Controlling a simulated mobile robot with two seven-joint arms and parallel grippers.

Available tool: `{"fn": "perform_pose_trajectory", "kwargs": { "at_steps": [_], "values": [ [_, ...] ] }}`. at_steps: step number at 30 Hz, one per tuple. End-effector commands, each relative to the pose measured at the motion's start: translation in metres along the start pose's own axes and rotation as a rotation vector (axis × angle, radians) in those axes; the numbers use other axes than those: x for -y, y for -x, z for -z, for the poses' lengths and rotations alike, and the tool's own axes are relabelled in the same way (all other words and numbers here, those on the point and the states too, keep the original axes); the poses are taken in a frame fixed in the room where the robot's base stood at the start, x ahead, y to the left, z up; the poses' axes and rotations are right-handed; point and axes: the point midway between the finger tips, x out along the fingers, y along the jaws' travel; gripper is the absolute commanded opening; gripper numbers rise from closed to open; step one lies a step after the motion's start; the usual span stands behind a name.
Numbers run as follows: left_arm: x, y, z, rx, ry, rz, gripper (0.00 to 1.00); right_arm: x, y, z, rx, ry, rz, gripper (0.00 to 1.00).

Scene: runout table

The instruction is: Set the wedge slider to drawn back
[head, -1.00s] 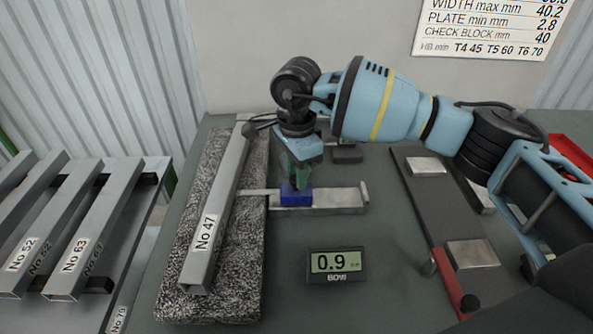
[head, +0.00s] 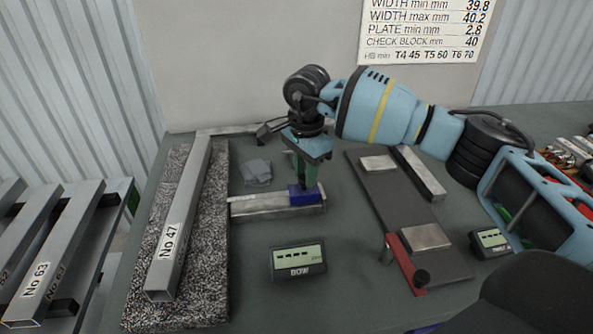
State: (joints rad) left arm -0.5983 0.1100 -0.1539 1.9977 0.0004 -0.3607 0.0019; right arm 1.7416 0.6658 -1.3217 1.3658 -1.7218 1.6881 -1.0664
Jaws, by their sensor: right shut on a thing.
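The wedge slider's blue block (head: 305,195) sits at the right end of a flat metal rail (head: 262,205) on the table. My right gripper (head: 304,183) comes down from above and is shut on the blue block; its fingertips hide part of the block. No thin tongue reaches from the rail to the square tube marked No 47 (head: 178,230); the rail's left end is close to the speckled slab (head: 205,265) under that tube. The BOW display (head: 299,261) in front of the rail shows dashes. My left gripper is not in view.
A grey cloth-like piece (head: 256,172) lies behind the rail. More tubes rest on a rack at left.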

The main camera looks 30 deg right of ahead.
Motion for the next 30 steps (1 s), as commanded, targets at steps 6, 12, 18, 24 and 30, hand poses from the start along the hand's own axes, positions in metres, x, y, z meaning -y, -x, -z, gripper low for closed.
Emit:
{"fn": "perform_pose_trajectory", "kwargs": {
  "at_steps": [6,12,18,24,30],
  "values": [
    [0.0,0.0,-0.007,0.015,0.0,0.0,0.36,-0.001,0.0,0.004,-0.008,-0.005,-0.003,0.32],
    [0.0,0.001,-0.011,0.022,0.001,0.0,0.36,0.0,0.0,0.003,-0.006,-0.004,-0.002,0.48],
    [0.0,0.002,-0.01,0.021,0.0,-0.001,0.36,0.0,0.001,0.002,-0.005,-0.003,-0.001,0.48],
    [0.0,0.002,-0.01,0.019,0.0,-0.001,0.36,0.001,0.018,0.002,-0.004,-0.003,0.001,0.48],
    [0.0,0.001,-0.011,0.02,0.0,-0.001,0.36,0.0,0.05,0.002,-0.005,-0.004,0.001,0.48]
  ]
}}
